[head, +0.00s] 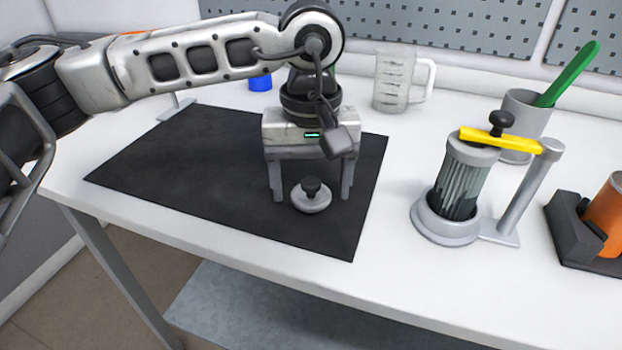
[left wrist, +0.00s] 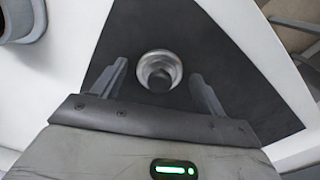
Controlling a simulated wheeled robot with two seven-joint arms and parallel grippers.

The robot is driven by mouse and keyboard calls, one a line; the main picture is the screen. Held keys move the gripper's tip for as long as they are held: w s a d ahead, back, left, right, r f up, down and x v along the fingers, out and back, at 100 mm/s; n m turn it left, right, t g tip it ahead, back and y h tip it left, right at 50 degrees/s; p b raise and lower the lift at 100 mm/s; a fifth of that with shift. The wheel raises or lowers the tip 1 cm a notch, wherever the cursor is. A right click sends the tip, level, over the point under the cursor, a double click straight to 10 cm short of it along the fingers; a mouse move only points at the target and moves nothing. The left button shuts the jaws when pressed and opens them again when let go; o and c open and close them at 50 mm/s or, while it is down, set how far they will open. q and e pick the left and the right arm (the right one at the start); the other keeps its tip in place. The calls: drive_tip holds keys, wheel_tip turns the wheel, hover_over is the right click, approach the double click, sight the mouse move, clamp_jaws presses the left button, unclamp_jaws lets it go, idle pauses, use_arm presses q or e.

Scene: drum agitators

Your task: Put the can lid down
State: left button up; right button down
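The can lid (head: 312,205), a small grey disc with a black knob, rests on the black mat (head: 200,165). It also shows in the left wrist view (left wrist: 158,72), between the fingers and apart from both. My left gripper (head: 312,194) points down over the mat with its two fingers spread wide, one on each side of the lid. It is open and holds nothing. My right gripper is in neither view.
A grey can (head: 465,180) stands in a round holder, with a yellow bar (head: 500,140) across its top. Behind are a clear measuring jug (head: 392,80) and a grey cup (head: 525,115) with a green-handled tool (head: 572,72). An orange can (head: 608,208) sits far right. The mat's left part is clear.

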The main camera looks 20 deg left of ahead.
sight(311, 182)
use_arm(q)
drive_tip(key=shift+r, duration=0.45)
wheel_tip(311, 182, up, 12)
drive_tip(key=shift+f+p, duration=0.25)
drive_tip(key=shift+p, duration=0.2)
